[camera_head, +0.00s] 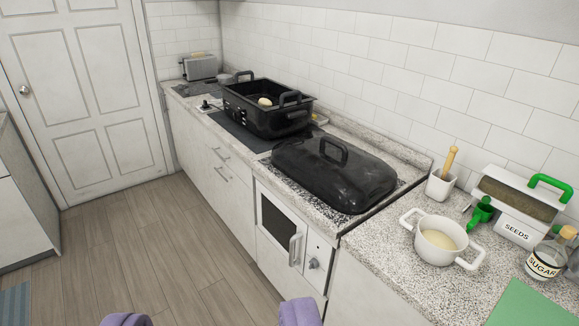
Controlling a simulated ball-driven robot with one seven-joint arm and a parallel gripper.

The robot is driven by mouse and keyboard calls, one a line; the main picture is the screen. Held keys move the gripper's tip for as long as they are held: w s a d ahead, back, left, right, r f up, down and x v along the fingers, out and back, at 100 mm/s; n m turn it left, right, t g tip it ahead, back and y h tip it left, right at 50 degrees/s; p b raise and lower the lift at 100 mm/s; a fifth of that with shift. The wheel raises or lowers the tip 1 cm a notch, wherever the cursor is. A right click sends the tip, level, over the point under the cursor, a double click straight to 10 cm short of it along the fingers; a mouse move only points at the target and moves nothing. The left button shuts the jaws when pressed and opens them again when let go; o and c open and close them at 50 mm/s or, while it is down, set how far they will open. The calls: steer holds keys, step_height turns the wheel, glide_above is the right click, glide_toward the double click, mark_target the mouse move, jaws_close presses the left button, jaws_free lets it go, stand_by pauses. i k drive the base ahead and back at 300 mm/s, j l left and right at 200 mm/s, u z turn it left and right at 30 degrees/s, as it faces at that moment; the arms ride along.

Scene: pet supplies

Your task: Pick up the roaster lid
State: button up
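The roaster lid (340,183) is a black, oval, domed lid with a loop handle on top. It rests on the counter above the small oven, in the middle of the view. The open black roaster (268,119) stands just behind it, to the left, with a pale round item inside. My gripper (212,318) shows as two purple fingertips at the bottom edge. They are wide apart with nothing between them, below and to the left of the lid and well short of it.
A white two-handled pot (440,240), a utensil cup (440,186), a seeds box (515,208), a sugar jar (547,260) and a green board (527,308) stand right of the lid. A toaster (200,67) is at the far end. The wooden floor (150,255) is clear.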

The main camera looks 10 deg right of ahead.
mark_target(352, 180)
steer(key=i+u, duration=0.25)
steer(key=i, duration=0.55)
steer(key=i+l+u, duration=0.2)
steer(key=i, duration=0.6)
steer(key=i+j+z, duration=0.15)
steer(key=i, duration=0.35)
steer(key=i+j+z, duration=0.15)
steer(key=i, duration=0.35)
steer(key=i+l+z, duration=0.15)
steer(key=z, duration=0.3)
steer(key=i+z, duration=0.3)
steer(key=z, duration=0.15)
steer(key=i+z, duration=0.25)
steer(key=z, duration=0.2)
steer(key=i+j+z, duration=0.1)
steer(key=z, duration=0.35)
steer(key=i+j, duration=0.05)
steer(key=i, duration=0.05)
